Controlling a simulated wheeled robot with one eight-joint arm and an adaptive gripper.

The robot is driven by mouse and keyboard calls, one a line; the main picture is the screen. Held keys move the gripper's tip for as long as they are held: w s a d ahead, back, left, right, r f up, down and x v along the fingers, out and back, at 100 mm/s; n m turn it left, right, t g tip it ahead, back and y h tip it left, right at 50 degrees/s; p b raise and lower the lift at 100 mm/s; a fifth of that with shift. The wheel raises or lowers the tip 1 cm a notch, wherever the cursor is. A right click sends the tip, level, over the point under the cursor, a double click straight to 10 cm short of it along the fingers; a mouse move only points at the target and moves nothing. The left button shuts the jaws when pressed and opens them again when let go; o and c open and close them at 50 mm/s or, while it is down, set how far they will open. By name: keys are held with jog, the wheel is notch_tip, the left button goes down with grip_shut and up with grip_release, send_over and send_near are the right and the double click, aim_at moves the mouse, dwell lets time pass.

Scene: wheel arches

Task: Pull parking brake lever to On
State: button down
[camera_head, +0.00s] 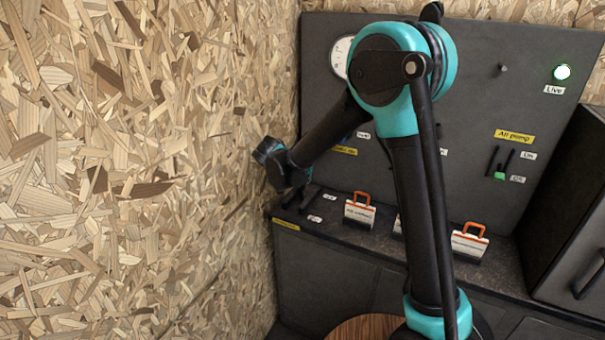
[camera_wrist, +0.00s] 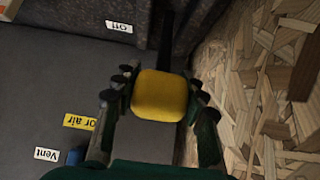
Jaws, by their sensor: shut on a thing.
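The parking brake lever shows in the wrist view as a yellow knob (camera_wrist: 159,97) on a dark shaft (camera_wrist: 166,42). My gripper (camera_wrist: 158,82) has one finger on each side of the knob and is shut on it. A white "Off" label (camera_wrist: 119,27) lies to the upper left of the knob. In the head view my gripper (camera_head: 303,194) is low at the left end of the ledge, close to the wood wall. The lever is not clearly visible there, and I cannot tell its exact angle.
The chipboard wall (camera_head: 130,170) stands close on the left. Orange-handled tags (camera_head: 359,212) stand on the ledge to the right. A dark cabinet (camera_head: 570,220) stands right.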

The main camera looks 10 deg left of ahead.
jog(key=shift+s+a+f+t, duration=0.2)
jog(key=shift+s+a+t, duration=0.05)
jog(key=shift+s+t, duration=0.3)
jog(key=shift+s+a+f, duration=0.15)
jog(key=shift+s+f, duration=0.05)
jog(key=shift+s, duration=0.45)
jog(key=c, duration=0.8)
grip_release()
jog(key=shift+c, duration=0.2)
jog(key=v, duration=1.2)
jog(key=shift+a, duration=0.15)
